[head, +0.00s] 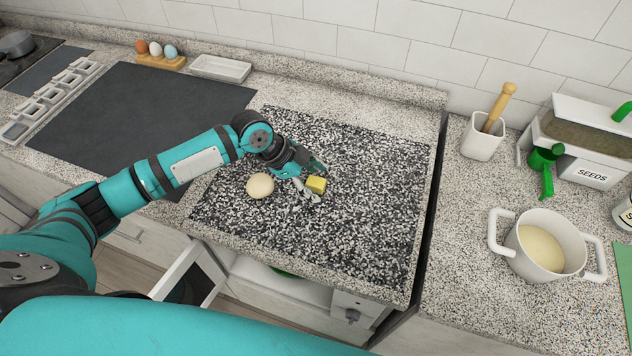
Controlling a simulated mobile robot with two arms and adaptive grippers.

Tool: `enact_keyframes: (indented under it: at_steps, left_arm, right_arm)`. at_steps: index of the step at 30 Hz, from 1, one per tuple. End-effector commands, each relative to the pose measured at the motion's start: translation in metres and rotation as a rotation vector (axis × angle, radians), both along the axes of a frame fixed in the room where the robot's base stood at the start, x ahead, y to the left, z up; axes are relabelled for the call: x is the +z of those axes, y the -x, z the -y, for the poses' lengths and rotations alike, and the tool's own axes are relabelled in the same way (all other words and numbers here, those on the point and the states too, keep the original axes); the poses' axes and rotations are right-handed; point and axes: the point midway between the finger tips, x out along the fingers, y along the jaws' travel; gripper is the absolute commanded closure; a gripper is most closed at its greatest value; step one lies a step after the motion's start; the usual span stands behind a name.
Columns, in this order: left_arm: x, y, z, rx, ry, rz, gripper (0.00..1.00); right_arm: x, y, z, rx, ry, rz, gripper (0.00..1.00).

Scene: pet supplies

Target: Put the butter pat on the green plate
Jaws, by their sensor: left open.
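The butter pat, a small yellow block (317,184), sits on the dark speckled mat (360,215) in the middle of the counter. My left gripper (314,180) is open at the butter pat, its fingers on either side of it in this view. I cannot tell whether they touch it. A green curved edge (285,272) shows under the counter front, mostly hidden, and may be the green plate. A flat green piece (624,272) is cut off at the right picture edge. My right gripper is not in view.
A pale round ball (260,186) lies left of my left gripper. A white pot (540,247), a white holder with a wooden-handled tool (483,138) and a seeds box (585,150) stand right. An egg rack (160,58) and a white tray (220,68) stand behind.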

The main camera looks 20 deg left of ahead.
Motion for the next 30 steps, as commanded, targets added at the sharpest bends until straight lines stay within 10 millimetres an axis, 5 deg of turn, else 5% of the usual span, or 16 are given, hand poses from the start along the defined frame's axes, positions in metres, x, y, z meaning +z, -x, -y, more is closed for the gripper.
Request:
enact_keyframes:
  at_steps: [14, 23, 30]
  left_arm:
    - [0.000, 0.000, 0.000, 0.001, 0.000, 0.000, 0.89]
    - [0.003, 0.000, 0.000, 0.000, 0.001, 0.001, 0.89]
    - [0.027, -0.001, 0.000, 0.000, 0.002, 0.005, 0.89]
  right_arm:
    - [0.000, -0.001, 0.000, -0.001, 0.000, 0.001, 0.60]
    - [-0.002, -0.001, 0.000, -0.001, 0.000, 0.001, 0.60]
    - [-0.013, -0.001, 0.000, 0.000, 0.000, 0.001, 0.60]
